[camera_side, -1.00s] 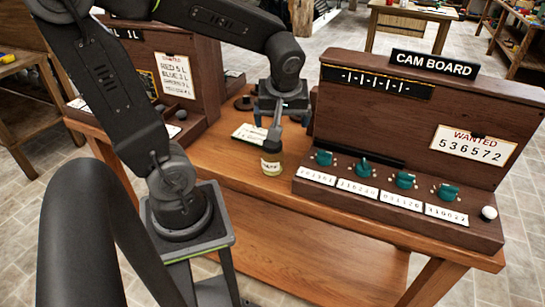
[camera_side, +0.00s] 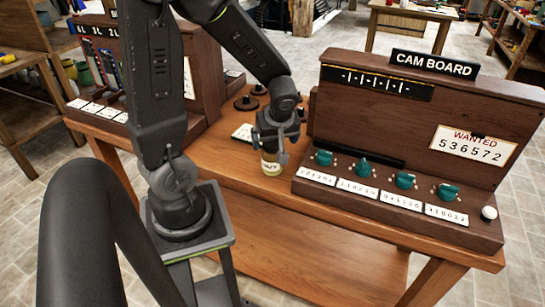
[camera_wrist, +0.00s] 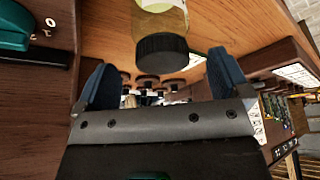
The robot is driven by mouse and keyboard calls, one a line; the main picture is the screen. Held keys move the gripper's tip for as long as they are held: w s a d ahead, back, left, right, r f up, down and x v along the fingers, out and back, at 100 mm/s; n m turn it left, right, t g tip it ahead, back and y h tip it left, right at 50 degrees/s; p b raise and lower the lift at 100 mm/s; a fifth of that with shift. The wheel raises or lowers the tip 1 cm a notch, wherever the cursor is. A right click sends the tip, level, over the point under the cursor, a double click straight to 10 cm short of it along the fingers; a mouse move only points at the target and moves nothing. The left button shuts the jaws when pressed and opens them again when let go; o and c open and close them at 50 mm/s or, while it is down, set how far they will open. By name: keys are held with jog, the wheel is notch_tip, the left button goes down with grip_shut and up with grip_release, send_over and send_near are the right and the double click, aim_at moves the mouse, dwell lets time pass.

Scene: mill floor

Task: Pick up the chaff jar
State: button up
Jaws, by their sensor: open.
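The chaff jar (camera_side: 270,167) is a small clear jar with pale yellow contents and a light label, standing on the wooden bench in the side view. Its upper part is hidden behind my gripper (camera_side: 274,145). In the wrist view, the jar's yellowish body (camera_wrist: 158,18) and dark ridged lid (camera_wrist: 162,54) show beyond my gripper (camera_wrist: 162,72). Its two blue fingers are spread apart, one on either side of the lid's line in the picture. No contact with the jar shows.
The cam board (camera_side: 400,140), with teal knobs and a white button, stands close to the right of the jar. A second wooden cabinet (camera_side: 205,70) stands at the left. A white card (camera_side: 241,132) and dark round pieces (camera_side: 247,103) lie behind. Bench in front is clear.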

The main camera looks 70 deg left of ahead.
jog(key=x, duration=0.4)
jog(key=shift+s+f, duration=0.1)
jog(key=shift+f, duration=0.1)
jog(key=c, duration=1.2)
